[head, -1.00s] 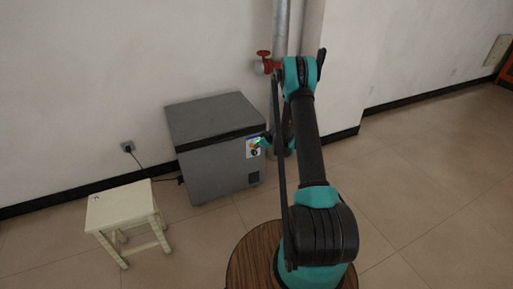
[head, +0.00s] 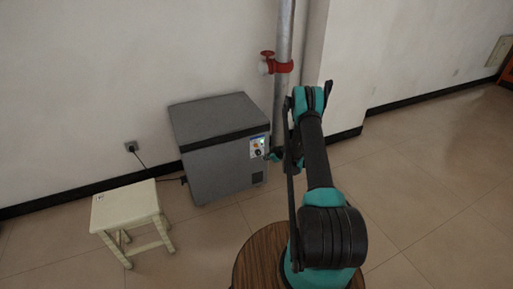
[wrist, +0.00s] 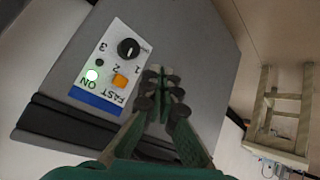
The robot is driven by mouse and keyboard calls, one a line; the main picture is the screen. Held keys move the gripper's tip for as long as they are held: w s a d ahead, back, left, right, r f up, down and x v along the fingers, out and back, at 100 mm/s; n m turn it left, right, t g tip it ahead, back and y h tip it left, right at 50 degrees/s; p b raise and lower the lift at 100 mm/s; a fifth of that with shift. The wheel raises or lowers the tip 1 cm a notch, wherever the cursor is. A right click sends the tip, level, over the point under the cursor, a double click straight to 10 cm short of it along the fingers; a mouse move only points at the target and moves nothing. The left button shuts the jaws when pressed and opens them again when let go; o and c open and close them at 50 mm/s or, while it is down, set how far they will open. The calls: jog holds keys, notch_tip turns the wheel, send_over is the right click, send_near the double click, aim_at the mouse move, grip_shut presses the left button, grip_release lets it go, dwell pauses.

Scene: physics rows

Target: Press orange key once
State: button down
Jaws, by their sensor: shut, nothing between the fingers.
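My gripper (wrist: 163,78) is shut and empty. Its fingertips appear to the right of the key in the wrist view; their distance from the panel is hard to judge. In the head view my gripper (head: 275,155) is just right of the panel (head: 257,148).
A cream stool (head: 125,205) stands left of the freezer. A metal pipe (head: 284,50) with a red valve (head: 268,55) runs up the wall behind. A wall socket (head: 131,146) has a cable plugged in. The floor before the freezer is open.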

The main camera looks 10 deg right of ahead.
jog(key=w+a, duration=0.2)
jog(key=w, duration=0.6)
jog(key=shift+a, duration=0.35)
jog(key=shift+w, duration=0.25)
dwell(1.0)
jog(key=shift+w+a, duration=0.15)
jog(key=shift+w, duration=0.1)
dwell(0.5)
jog(key=shift+s, duration=0.4)
jog(key=s, duration=0.1)
jog(key=s+d, duration=0.1)
jog(key=s, duration=0.2)
jog(key=shift+s+d, duration=0.4)
dwell(0.7)
